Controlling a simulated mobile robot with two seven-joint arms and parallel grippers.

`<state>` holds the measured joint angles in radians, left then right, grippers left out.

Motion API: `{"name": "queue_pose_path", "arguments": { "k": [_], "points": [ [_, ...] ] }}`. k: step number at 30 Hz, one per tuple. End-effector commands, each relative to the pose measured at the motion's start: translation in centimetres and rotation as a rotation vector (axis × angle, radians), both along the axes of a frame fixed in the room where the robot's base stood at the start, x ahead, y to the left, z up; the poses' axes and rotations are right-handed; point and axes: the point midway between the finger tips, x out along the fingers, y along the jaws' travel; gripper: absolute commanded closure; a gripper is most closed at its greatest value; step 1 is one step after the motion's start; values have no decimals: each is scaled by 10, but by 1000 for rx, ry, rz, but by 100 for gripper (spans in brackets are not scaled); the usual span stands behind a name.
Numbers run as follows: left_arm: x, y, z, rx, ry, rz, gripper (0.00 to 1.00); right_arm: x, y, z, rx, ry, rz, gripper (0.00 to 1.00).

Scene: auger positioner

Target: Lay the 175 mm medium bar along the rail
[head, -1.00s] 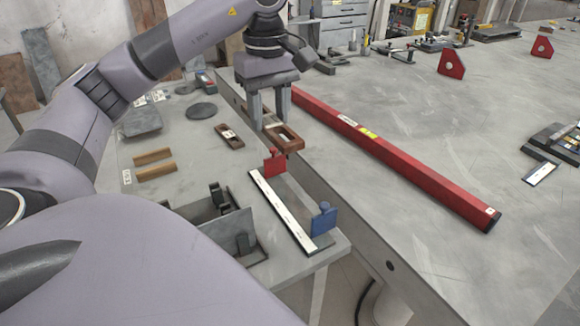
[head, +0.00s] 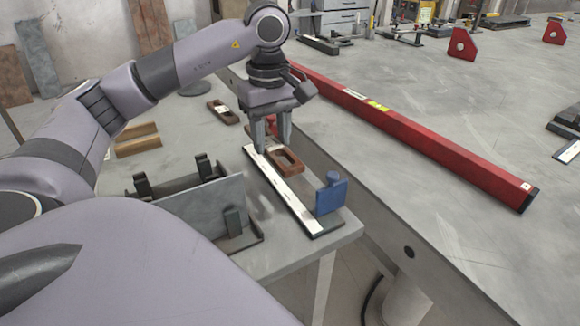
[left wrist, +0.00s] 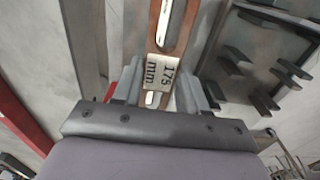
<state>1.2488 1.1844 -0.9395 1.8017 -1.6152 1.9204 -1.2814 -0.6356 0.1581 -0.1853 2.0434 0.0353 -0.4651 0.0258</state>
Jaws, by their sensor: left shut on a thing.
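The medium bar is a brown slotted wooden block (head: 288,162) with a "175 mm" label, readable in the left wrist view (left wrist: 165,68). My left gripper (head: 273,147) is shut on it and holds it over or beside the far part of the rail. The rail is a dark strip with a white top (head: 291,205) near the side table's right edge. A blue stop (head: 331,194) stands at its near end. I cannot tell whether the bar touches the rail. My right gripper is not in view.
A grey tray with upright plates (head: 205,205) stands left of the rail. Another brown slotted bar (head: 222,111) and light wooden strips (head: 138,143) lie behind. A long red beam (head: 420,137) lies on the large table to the right, across a gap.

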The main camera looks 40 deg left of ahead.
Motion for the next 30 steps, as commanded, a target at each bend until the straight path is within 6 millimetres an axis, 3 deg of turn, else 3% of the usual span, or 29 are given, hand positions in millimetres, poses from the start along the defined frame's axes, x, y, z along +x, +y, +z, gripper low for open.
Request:
{"name": "queue_pose_path", "arguments": {
  "k": [3, 9, 14, 23, 30],
  "points": [
    [-1, 1, -29, 2, 0, 1, 100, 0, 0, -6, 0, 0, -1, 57],
    [0, 1, -57, 1, -4, 0, 100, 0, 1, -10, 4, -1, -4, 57],
    [4, -1, -62, -1, -6, -1, 100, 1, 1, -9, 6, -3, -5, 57],
    [40, -12, -61, -2, -6, -1, 100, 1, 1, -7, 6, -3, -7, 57],
    [39, -11, -74, 1, -5, 1, 100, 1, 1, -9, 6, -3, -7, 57]
  ]
}}
